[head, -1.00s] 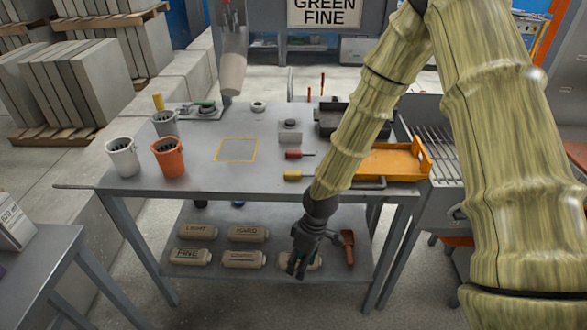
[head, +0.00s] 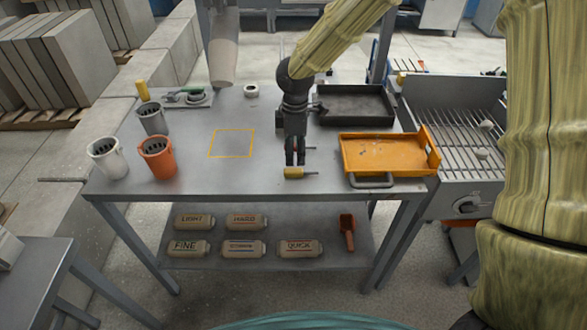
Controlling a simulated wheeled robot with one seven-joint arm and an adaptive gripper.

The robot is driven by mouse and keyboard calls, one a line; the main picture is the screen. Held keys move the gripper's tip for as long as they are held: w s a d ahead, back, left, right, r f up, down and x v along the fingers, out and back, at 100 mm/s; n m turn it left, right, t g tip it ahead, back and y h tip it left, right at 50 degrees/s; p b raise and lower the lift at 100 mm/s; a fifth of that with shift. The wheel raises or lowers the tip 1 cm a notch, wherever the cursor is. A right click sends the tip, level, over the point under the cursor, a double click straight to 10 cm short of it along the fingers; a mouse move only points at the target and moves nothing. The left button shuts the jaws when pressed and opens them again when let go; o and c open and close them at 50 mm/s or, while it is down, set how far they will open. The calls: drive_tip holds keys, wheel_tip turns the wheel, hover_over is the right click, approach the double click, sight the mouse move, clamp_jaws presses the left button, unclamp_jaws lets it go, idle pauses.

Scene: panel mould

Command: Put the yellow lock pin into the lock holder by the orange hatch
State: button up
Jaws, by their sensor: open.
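The yellow lock pin (head: 294,173), a yellow handle with a thin shaft pointing right, lies near the front edge of the grey table. My gripper (head: 295,161) points down just above and behind the yellow handle, open, with nothing seen between its fingers. I cannot tell whether a fingertip touches the pin. An orange tray-like piece (head: 388,152), possibly the orange hatch, lies at the table's right with a grey handle in front. I cannot make out the lock holder for certain. My gripper hides the table part behind it.
Left on the table (head: 225,180) stand a white cup (head: 106,160), an orange cup (head: 158,160) and a dark grey cup (head: 151,120). A black tray (head: 355,106) is behind the orange piece. A slatted grill (head: 452,130) stands right. The yellow-outlined square (head: 231,143) is clear.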

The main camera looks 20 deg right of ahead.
sight(297, 170)
drive_tip(key=f, duration=0.3)
drive_tip(key=shift+w+d, duration=0.35)
drive_tip(key=shift+s+a, duration=0.1)
drive_tip(key=shift+s, duration=0.15)
drive_tip(key=shift+f+p, duration=0.3)
drive_tip(key=shift+p, duration=0.15)
drive_tip(key=shift+f+p, duration=0.7)
drive_tip(key=shift+f, duration=1.65)
clamp_jaws()
